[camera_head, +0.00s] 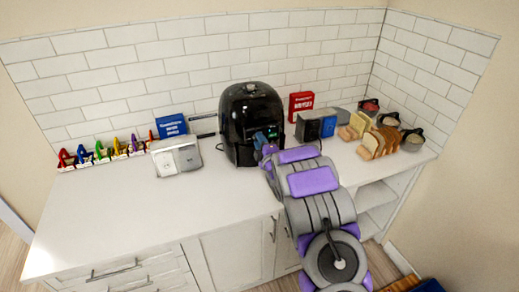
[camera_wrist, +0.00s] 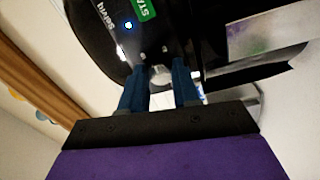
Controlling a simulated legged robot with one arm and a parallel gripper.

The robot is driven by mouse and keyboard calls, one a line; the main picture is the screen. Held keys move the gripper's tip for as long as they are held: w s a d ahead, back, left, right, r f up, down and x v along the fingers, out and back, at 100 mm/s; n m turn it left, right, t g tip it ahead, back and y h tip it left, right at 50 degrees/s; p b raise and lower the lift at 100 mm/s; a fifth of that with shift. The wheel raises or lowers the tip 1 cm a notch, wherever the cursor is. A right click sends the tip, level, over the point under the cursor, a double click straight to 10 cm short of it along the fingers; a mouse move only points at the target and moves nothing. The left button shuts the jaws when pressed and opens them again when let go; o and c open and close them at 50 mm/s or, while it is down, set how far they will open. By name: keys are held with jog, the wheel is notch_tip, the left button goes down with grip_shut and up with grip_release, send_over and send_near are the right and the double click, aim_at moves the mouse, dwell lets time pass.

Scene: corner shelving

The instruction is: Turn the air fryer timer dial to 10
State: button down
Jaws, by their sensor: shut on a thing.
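The black air fryer (camera_head: 247,104) stands on the counter against the tiled wall. My gripper (camera_head: 266,139) is at its front face, and my purple and grey arm reaches up from the lower right. In the wrist view the two blue fingers of my gripper (camera_wrist: 160,82) are shut on the small pale timer dial (camera_wrist: 160,75) on the black front of the air fryer (camera_wrist: 100,35). A lit blue spot and a green label show above the fingers. The dial's numbers and pointer cannot be read. In the head view the dial is hidden behind my gripper.
A white and grey two-part appliance (camera_head: 176,157) and a blue box (camera_head: 171,127) stand left of the air fryer. A red box (camera_head: 300,105), a toaster (camera_head: 316,125) and bread slices (camera_head: 378,142) stand to the right. The counter's front left (camera_head: 110,220) is clear.

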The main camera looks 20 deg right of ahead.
jog(key=n+b, duration=0.4)
jog(key=b, duration=0.1)
jog(key=n+b, duration=0.2)
jog(key=shift+f+y+b, duration=0.3)
jog(key=c, duration=1.3)
grip_release()
jog(key=o, duration=0.5)
jog(key=shift+a+r, duration=0.1)
jog(key=shift+r, duration=0.05)
jog(key=shift+r, duration=0.1)
jog(key=shift+s, duration=0.1)
